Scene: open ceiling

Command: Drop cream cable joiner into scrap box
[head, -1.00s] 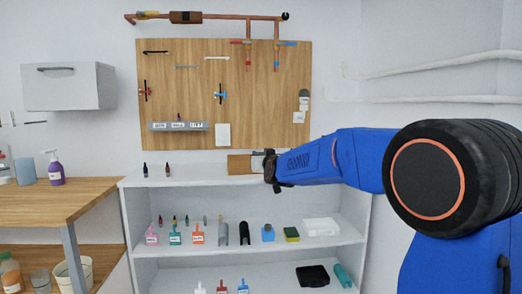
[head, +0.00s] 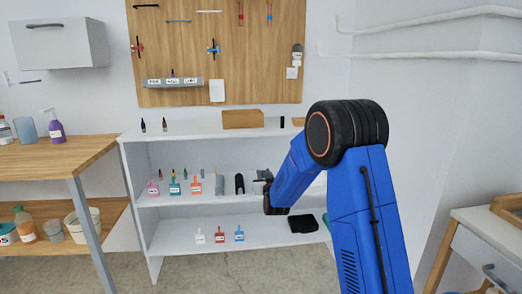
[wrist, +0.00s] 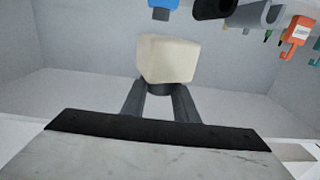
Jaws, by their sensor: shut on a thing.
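The cream cable joiner (wrist: 168,58) is a pale, blocky piece between the fingers of my gripper (wrist: 160,98) in the wrist view. My gripper is shut on it. In the head view my gripper (head: 260,184) is at the middle shelf, just right of a black half-pipe piece (head: 239,184); I cannot make out the joiner there. No box marked as scrap can be read. An open-looking wooden box (head: 243,119) stands on the shelf unit's top.
Labelled pink, teal and orange items (head: 195,186) stand left on the middle shelf. Several small tags and a black item (head: 303,223) are on the lower shelf. A workbench (head: 55,152) stands left, a white drawer cabinet (head: 490,240) right.

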